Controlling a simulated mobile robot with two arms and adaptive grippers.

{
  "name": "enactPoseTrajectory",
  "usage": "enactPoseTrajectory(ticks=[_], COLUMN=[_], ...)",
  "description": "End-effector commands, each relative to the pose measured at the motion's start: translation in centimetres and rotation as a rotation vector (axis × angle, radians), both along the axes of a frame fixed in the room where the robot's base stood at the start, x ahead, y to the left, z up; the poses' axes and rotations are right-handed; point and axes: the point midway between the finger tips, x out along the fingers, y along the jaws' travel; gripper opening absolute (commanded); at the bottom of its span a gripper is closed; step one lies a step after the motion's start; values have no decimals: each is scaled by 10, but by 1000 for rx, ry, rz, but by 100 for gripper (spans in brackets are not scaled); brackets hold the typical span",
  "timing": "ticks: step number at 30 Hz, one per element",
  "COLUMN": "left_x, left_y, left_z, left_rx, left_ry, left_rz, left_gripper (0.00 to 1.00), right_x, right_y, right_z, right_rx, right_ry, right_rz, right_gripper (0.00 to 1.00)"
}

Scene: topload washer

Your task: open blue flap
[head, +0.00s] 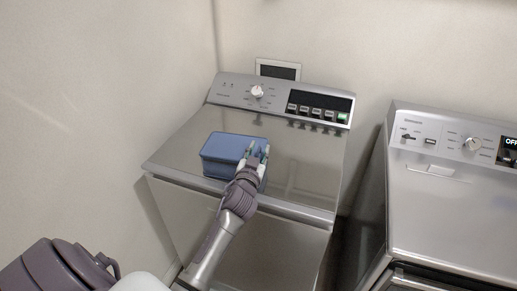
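A blue box (224,148) sits on the silver lid of the top-load washer (304,165), near the lid's front left. Its top, a blue flap, looks flat and closed. My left gripper (258,149) is at the right side of the box, with its fingers pointing toward the washer's back. The two fingertips show apart with a gap between them. It overlaps the box's right edge in the picture; I cannot tell whether it touches. The gripper and wrist hide the box's front right corner. My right gripper is not in view.
The washer's control panel (284,99) with a knob and buttons rises behind the lid. A second silver machine (450,205) stands to the right, past a dark gap. A wall is close on the left. The lid right of the box is clear.

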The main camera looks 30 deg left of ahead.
Motion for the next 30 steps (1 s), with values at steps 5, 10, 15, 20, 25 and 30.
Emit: enactPoseTrajectory(ticks=[5,10,15,20,25,30], left_x=[1,1,1,1,1,7], left_y=[1,1,0,0,0,1], left_z=[0,0,0,0,0,3], left_rx=[0,0,0,1,1,-3], left_ry=[0,0,0,0,0,14], left_rz=[0,0,0,0,0,1], left_gripper=[33,22,0,0,0,0], right_x=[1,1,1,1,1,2], right_y=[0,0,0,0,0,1], right_z=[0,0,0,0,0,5], right_rx=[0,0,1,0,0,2], right_ry=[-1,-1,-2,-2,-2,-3], right_rz=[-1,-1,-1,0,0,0], right_gripper=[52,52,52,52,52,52])
